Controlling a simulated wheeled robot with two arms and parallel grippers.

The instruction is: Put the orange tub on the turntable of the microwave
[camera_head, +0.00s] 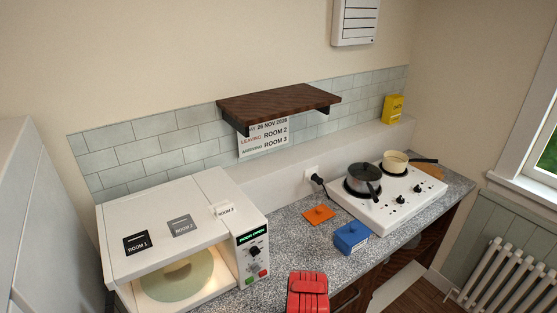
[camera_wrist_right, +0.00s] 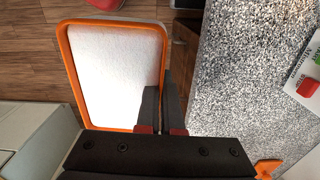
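The orange tub (camera_wrist_right: 66,60) shows in the right wrist view, with an orange rim around a pale white inside. My right gripper (camera_wrist_right: 162,98) is shut on its right-hand wall, one finger on each side of the rim. The tub hangs over the wooden floor beside the counter. In the head view the tub is not seen. The microwave (camera_head: 190,215) stands at the left on the counter, its display apparently reading "door open". My left gripper is not in view.
An orange lid (camera_head: 319,214) and a blue lidded tub (camera_head: 351,238) sit on the speckled counter (camera_head: 285,245). A white hob (camera_head: 390,200) with two pans is at the right. A wooden shelf (camera_head: 280,102) juts out above. Cards lie on the microwave top.

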